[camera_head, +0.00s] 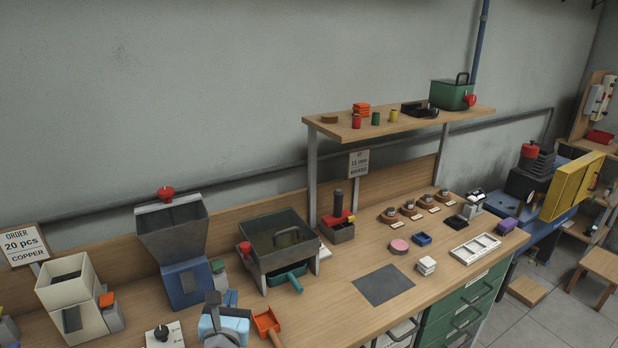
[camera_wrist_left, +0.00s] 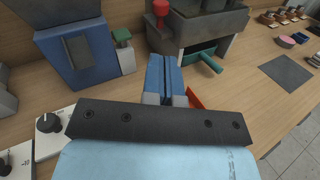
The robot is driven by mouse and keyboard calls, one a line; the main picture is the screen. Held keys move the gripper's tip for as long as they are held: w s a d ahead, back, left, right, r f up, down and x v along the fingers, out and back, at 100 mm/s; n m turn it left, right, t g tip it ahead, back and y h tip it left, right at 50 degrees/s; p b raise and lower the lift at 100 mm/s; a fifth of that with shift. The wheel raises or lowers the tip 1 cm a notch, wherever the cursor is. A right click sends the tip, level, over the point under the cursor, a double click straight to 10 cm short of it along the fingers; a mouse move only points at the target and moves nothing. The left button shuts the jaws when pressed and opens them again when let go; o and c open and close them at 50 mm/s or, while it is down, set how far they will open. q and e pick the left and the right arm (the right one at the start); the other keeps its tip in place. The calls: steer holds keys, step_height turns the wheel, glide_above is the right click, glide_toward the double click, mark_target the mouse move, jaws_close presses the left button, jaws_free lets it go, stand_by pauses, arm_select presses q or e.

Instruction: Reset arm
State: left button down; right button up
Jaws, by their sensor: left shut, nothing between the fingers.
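My left gripper (camera_head: 231,297) is low in the head view, above the front of the workbench (camera_head: 345,312). Its two blue fingers are together with nothing between them. In the left wrist view the shut fingers (camera_wrist_left: 164,62) point toward the bench, between a blue hopper machine (camera_wrist_left: 82,48) and a grey box on legs. An orange scoop (camera_head: 268,322) lies just right of the gripper, apart from it as far as I can tell; the gripper partly hides it in the wrist view. My right gripper is not in view.
The blue hopper machine (camera_head: 186,283) stands left of the gripper, and a grey box on legs (camera_head: 279,246) with a teal scoop (camera_head: 289,277) stands behind right. A dial box (camera_head: 165,335) sits at front left. A dark mat (camera_head: 383,285) lies on clear bench to the right.

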arm_select(q)
steer(key=s+f+n+g+h+p, duration=0.1)
steer(key=s+f+n, duration=0.3)
steer(key=s+n, duration=0.5)
steer(key=s+d+f+n+g+h+p, duration=0.1)
steer(key=s+f+n+g+h+p, duration=0.1)
steer(key=s+f+n, duration=0.3)
steer(key=s+f+n+g+h+p, duration=0.2)
steer(key=s+f+n+g+p, duration=0.1)
steer(key=s+n, duration=1)
steer(key=f+n+g, duration=0.1)
steer(key=n, duration=0.5)
steer(key=shift+d+f, duration=0.35)
